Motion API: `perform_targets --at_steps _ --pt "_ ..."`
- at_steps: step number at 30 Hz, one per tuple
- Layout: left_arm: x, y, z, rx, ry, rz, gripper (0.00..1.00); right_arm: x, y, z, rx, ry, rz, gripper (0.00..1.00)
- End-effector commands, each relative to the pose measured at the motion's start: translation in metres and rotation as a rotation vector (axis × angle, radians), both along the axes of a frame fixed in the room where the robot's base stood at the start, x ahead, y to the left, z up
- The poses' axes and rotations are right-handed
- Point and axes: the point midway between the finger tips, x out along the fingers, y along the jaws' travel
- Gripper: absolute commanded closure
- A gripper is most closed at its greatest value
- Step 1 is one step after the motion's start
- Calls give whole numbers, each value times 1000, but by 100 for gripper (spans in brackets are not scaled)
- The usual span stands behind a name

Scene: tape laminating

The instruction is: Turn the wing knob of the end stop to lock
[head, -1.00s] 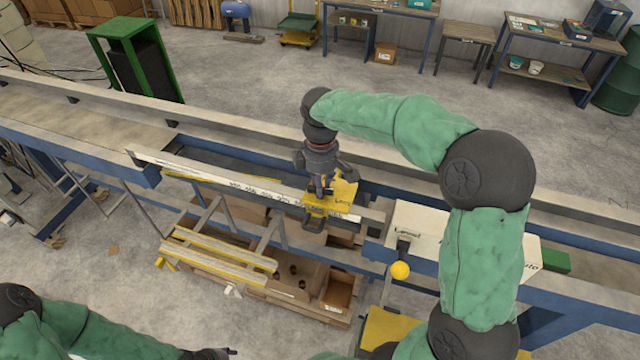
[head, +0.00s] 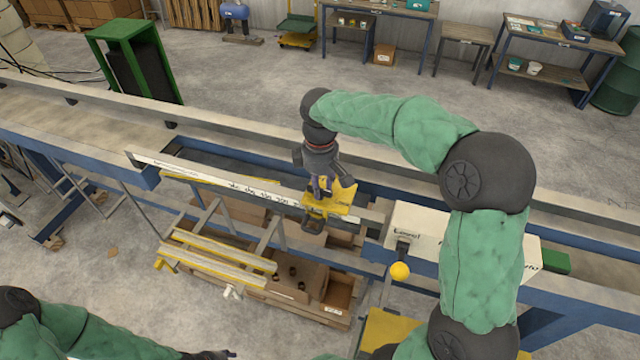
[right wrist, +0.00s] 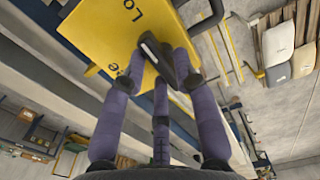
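The yellow end stop (head: 342,198) sits on the long pale rail with printed numbers (head: 255,190). In the right wrist view its yellow plate (right wrist: 110,35) carries partly hidden black lettering. The dark wing knob (right wrist: 150,48) stands out from this plate, slanted in the picture. My right gripper (head: 320,190) is at the end stop. In the right wrist view its purple fingers (right wrist: 160,68) close around the knob from both sides, with the third finger below, and appear to touch it. My left gripper (head: 218,354) is at the bottom edge, far from the end stop; its fingers are too small to read.
A blue-framed bench (head: 110,150) runs across the view. A white box with lettering (head: 415,222) and a lever with a yellow ball (head: 400,271) stand right of the end stop. Cartons (head: 338,292) lie on a pallet below the rail.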

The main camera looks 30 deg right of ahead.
Motion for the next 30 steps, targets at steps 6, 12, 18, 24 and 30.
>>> perform_targets --at_steps 6,12,18,24,30 --pt "0 0 0 0 0 0 54 0 0 0 0 0 1 54" --pt "0 0 0 0 0 0 54 0 0 3 0 0 2 54" --pt "0 0 0 0 0 0 54 1 0 28 0 -4 2 54" --pt "0 0 0 0 0 0 54 1 0 69 1 -4 2 54" --pt "0 0 0 0 0 0 54 1 0 102 0 -4 1 54"
